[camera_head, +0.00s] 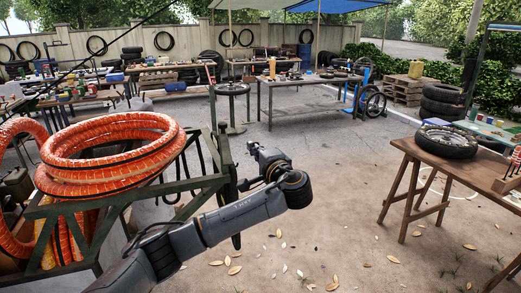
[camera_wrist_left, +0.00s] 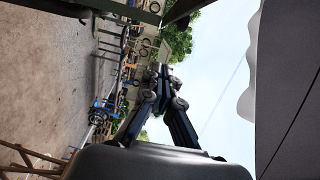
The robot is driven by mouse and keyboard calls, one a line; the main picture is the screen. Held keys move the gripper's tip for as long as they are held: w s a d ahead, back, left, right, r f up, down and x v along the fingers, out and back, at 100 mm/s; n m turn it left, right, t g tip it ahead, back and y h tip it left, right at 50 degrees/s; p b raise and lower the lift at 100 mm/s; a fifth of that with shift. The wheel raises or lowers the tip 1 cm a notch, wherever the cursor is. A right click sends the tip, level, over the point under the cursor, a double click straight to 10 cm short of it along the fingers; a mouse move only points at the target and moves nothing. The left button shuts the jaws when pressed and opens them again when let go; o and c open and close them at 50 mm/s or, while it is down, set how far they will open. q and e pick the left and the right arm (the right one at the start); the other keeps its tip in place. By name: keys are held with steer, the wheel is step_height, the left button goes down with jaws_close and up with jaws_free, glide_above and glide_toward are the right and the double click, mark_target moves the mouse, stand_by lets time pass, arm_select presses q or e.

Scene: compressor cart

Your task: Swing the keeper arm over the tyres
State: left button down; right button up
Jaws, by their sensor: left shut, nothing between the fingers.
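My left arm comes in from the lower left of the head view. Its gripper (camera_head: 244,184) is beside the right end of a dark green metal rack (camera_head: 190,185). In the left wrist view the gripper (camera_wrist_left: 166,75) shows its fingers together, with nothing between them. A dark upright bar (camera_head: 225,152) stands at the rack's right end; I cannot tell whether it is the keeper arm or whether the fingers touch it. One tyre (camera_head: 446,141) lies flat on a wooden table, and stacked tyres (camera_head: 441,103) stand behind it. My right gripper is not seen.
Orange ribbed hose coils (camera_head: 110,150) lie on and hang from the rack. The wooden table (camera_head: 420,155) stands at right, and a metal workbench (camera_head: 300,85) farther back. The paved ground between rack and table is clear except for scattered leaves.

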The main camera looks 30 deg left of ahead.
arm_select(q)
steer(key=a+p, duration=0.1)
steer(key=a, duration=0.1)
steer(key=s+a+p, duration=0.1)
steer(key=a, duration=0.2)
steer(key=shift+s, duration=0.15)
steer(key=shift+d, duration=0.1)
